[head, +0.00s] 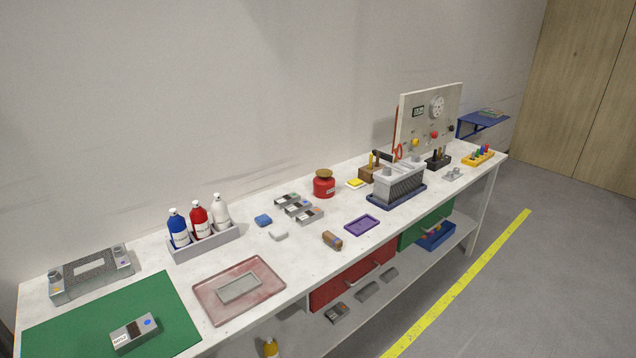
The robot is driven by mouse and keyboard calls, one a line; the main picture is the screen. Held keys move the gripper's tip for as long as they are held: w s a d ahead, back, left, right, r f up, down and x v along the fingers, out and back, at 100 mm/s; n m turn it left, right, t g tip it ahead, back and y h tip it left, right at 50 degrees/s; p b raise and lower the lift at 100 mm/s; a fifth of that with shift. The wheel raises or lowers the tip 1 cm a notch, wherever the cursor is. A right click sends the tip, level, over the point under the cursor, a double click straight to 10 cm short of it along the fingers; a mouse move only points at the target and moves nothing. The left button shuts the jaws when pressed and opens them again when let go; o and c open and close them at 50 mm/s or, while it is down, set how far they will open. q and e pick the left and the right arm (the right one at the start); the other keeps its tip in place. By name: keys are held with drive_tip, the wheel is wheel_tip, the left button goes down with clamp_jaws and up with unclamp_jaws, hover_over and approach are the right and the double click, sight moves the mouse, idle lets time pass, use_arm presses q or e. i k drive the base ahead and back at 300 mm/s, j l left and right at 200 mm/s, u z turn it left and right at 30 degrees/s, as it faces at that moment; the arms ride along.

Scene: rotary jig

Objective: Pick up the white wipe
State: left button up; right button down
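A small white wipe (278,235) lies on the white tabletop, right of the bottle holder and just in front of a blue wipe (263,220). It is pale against the white table, and nothing covers it. Neither of my grippers shows in the head view, so nothing is seen touching the wipe.
A grey holder (206,247) with blue, red and white bottles stands left of the wipe. A pinkish tray (258,306) lies in front of it. Several grey blocks (298,208) lie behind, and a brown block (332,240) lies to the right. Bare tabletop surrounds the wipe.

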sight(277, 233)
drive_tip(key=i+l+u, duration=0.35)
drive_tip(key=i+l, duration=0.3)
drive_tip(key=i, duration=0.3)
drive_tip(key=i+l+u, duration=0.4)
drive_tip(key=i+l, duration=0.45)
